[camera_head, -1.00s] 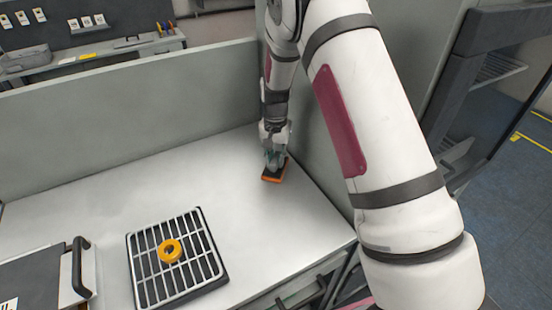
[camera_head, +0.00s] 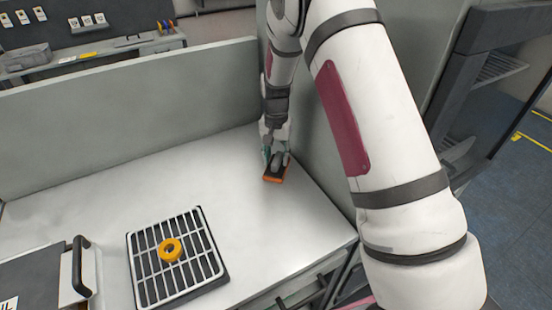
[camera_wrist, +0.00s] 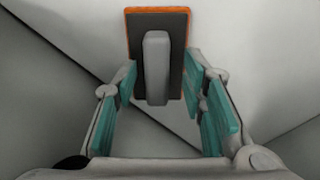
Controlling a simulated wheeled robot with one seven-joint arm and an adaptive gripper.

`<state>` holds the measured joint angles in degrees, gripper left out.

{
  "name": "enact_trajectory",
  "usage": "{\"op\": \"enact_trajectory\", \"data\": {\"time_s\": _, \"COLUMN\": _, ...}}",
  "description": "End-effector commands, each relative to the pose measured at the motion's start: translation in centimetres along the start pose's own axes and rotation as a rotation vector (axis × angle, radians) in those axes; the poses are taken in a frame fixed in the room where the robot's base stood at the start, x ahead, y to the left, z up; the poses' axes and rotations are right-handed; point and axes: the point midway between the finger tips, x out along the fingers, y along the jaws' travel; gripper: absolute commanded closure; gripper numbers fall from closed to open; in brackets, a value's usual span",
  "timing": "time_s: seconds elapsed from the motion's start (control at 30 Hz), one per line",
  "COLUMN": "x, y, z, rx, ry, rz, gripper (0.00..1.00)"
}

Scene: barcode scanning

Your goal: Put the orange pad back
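The orange pad (camera_head: 275,178) lies on the light worktop near the back right corner, by the side panel. In the wrist view the pad (camera_wrist: 180,45) shows a dark back, an orange rim and a grey upright handle (camera_wrist: 157,68). My gripper (camera_head: 276,157) is just above the pad in the head view. In the wrist view my gripper (camera_wrist: 162,88) is open, with a teal finger pad on each side of the handle's near end and clear gaps on both sides. The pad's underside is hidden.
A dark case with a black handle (camera_head: 80,265) is at the left. Grey panels (camera_head: 130,100) bound the back and right. The worktop's middle is clear.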

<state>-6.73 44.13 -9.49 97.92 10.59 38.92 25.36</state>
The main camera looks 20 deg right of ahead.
Motion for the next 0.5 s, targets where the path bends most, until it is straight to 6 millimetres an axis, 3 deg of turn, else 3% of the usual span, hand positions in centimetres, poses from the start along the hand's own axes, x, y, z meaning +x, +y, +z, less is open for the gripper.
{"op": "enact_trajectory", "data": {"time_s": 0.3, "x": -6.4, "y": -0.1, "z": -0.1, "rx": -0.002, "ry": 0.005, "rz": -0.003, "gripper": 0.62}}
{"op": "enact_trajectory", "data": {"time_s": 0.5, "x": -9.6, "y": -0.1, "z": -0.1, "rx": 0.000, "ry": 0.004, "rz": -0.003, "gripper": 0.62}}
